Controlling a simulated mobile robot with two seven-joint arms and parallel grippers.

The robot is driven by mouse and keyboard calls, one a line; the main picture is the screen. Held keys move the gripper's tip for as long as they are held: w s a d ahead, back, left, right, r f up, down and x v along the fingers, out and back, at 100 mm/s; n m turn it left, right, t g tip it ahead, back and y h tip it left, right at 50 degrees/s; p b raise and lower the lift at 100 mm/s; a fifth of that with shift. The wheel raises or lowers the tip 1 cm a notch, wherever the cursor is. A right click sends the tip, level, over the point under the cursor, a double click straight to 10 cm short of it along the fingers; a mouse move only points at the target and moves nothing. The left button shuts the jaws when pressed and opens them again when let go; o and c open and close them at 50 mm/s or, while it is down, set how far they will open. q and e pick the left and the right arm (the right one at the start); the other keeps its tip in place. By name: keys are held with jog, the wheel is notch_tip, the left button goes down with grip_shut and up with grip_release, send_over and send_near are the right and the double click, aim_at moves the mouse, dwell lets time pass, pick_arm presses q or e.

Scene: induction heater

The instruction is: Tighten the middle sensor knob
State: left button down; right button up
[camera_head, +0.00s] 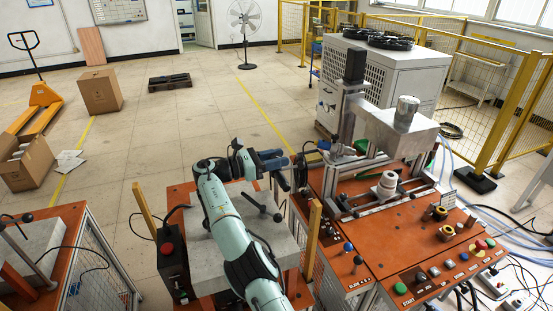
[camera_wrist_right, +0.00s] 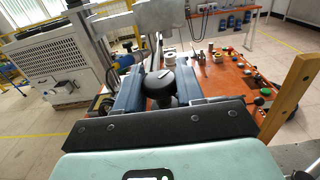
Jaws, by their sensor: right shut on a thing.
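My right gripper (camera_head: 289,171) reaches out to the right, over the gap between the grey-topped stand and the orange heater bench. In the right wrist view, its two blue fingers (camera_wrist_right: 159,90) are closed on the sides of a round black knob (camera_wrist_right: 160,84) with a pale line on its top. The knob sits between the fingers, and its lower part is hidden by the gripper body. In the head view, the fingers and arm hide the gripped knob. The frames do not show whether it is the middle one of a row. My left gripper is not in view.
The orange heater bench (camera_head: 375,262) carries rails, a metal column and buttons. A grey block (camera_head: 238,235) with black-tipped levers lies beneath my right arm. Yellow-brown posts (camera_head: 313,238) rise beside it. A white chiller (camera_head: 385,75) stands behind.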

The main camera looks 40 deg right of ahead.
jog(key=shift+r, duration=0.2)
dwell(0.4)
jog(key=o, duration=1)
jog(key=shift+f, duration=0.15)
